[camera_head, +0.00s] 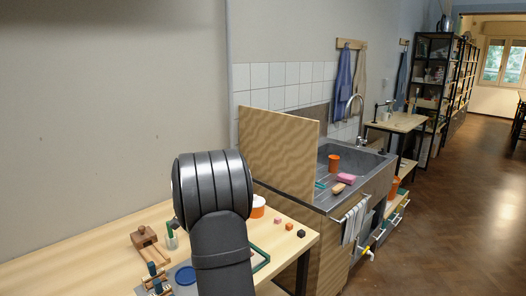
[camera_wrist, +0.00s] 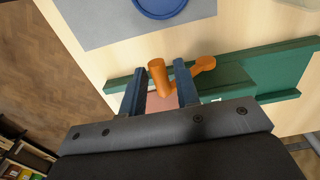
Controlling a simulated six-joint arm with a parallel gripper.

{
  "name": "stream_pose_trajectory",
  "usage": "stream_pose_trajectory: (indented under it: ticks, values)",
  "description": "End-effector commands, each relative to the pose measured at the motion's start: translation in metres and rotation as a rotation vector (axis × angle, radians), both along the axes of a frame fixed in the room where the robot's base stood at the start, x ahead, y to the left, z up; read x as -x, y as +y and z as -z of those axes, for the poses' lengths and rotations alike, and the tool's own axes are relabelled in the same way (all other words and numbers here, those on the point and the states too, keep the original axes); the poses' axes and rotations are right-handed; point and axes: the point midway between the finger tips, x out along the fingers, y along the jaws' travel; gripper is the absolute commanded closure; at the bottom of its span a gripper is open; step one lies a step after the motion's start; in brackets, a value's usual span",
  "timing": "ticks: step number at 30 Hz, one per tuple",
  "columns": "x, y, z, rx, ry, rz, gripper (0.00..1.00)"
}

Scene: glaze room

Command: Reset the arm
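My gripper (camera_wrist: 160,70) shows in the wrist view with its two dark blue fingers apart. An orange piece (camera_wrist: 160,76) with a side arm reaching right lies between or just beyond the fingers. It does not visibly fill the gap, and I cannot tell its height from this view. A pinkish patch (camera_wrist: 160,100) shows behind it, near the finger bases. In the head view my black arm stands in front of the wooden table (camera_head: 95,250), and it hides my gripper.
A green tray (camera_wrist: 284,70) lies near the fingers. A blue disc (camera_head: 186,275) rests on a grey mat. A wooden block tool (camera_head: 144,238), a cup with a green item (camera_head: 171,238) and small cubes (camera_head: 289,227) stand on the table. A wooden panel (camera_head: 275,150) separates the sink (camera_head: 360,160).

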Motion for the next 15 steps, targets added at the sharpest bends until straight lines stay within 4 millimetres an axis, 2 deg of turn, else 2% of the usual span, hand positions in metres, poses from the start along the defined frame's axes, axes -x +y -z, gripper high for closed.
stream_pose_trajectory:
  ticks: [4,15]
  values:
    - [0.0002,-0.0001,0.0162,0.001,0.001,0.000,0.71]
    - [0.0048,-0.0050,0.0153,0.000,-0.001,0.000,0.71]
